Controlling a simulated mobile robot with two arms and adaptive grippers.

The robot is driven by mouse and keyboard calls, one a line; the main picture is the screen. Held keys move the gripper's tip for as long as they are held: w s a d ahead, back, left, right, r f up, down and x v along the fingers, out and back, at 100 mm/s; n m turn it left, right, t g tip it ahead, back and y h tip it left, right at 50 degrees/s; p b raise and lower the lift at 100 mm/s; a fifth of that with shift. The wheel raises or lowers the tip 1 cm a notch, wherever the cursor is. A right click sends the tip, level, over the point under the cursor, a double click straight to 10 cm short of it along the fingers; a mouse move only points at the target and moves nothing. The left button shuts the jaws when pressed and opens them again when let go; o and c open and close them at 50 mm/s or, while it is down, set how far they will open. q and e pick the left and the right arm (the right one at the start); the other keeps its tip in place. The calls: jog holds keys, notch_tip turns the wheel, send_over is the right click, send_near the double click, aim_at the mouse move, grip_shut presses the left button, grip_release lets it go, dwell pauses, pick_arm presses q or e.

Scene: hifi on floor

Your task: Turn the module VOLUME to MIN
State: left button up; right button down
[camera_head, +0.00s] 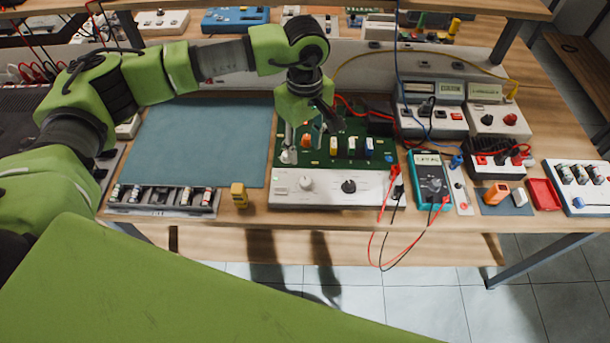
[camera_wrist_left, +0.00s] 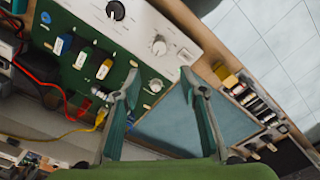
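The module with the dial is a green board (camera_head: 350,146) with a white front panel (camera_head: 326,200) at the bench's middle. The panel carries a pale knob (camera_head: 305,183) and a black knob (camera_head: 348,186). In the left wrist view, the pale knob (camera_wrist_left: 160,45) and black knob (camera_wrist_left: 115,10) also show. A small silver knob (camera_wrist_left: 155,86) on the green board lies between my left fingers in that view. I cannot read which knob is marked VOLUME, nor its scale. My left gripper (camera_head: 306,140) is open above the board's left part, with nothing held. My right gripper is not in view.
Colored components (camera_head: 334,146) stand on the green board. A blue-green mat (camera_head: 198,142) lies left, with a rack (camera_head: 160,204) and yellow block (camera_head: 239,194) in front. A multimeter (camera_head: 429,180) with red and black leads stands right. Power supplies (camera_head: 433,118) stand behind it.

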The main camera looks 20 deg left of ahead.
aim_at(305, 180)
pick_arm(q)
notch_tip(305, 180, down, 11)
jog(key=p, duration=0.3)
jog(key=shift+s+d+f+p, duration=0.1)
jog(key=shift+d+p, duration=0.05)
jog(key=shift+p, duration=0.2)
jog(key=shift+f, duration=0.8)
grip_shut()
